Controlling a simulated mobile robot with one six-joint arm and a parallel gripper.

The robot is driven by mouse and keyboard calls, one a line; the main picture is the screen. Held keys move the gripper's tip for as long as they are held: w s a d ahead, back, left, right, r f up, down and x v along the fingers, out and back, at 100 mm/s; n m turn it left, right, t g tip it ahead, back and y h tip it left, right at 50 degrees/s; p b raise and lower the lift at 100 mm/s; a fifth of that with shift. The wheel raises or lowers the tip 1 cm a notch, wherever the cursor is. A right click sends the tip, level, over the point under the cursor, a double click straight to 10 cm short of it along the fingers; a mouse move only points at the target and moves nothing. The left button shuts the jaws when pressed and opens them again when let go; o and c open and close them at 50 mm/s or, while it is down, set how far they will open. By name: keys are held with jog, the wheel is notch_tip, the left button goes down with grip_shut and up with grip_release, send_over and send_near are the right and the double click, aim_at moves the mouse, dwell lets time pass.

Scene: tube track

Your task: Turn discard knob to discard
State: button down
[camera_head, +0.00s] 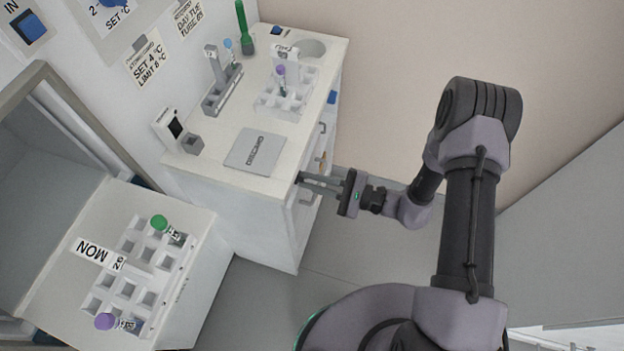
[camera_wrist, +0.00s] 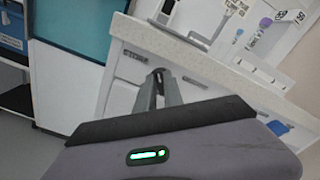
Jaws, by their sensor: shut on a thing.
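My gripper (camera_head: 303,178) reaches in level from the right to the cabinet's front face, just below the top edge near that plate. In the wrist view my gripper (camera_wrist: 158,76) has its fingers close together at the front panel, shut on a small part there that looks like the discard knob. The fingers hide most of it, so its turn angle cannot be told.
On top stand a white rack (camera_head: 268,104) with a purple-capped tube, a grey holder (camera_head: 222,92) and a green tube (camera_head: 243,30). A MON rack (camera_head: 150,270) with green- and purple-capped tubes sits lower left.

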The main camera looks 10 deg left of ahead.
jog(key=m, duration=0.3)
jog(key=shift+w+r+m, duration=0.1)
jog(key=shift+m, duration=0.2)
jog(key=shift+w+m+p, duration=0.15)
jog(key=shift+m+p, duration=0.4)
jog(key=shift+m, duration=2.4)
jog(key=shift+w+m+p, duration=0.15)
jog(key=shift+m+p, duration=0.4)
jog(key=shift+m, duration=2.4)
jog(key=c, duration=1.5)
grip_release()
jog(key=shift+o, duration=0.2)
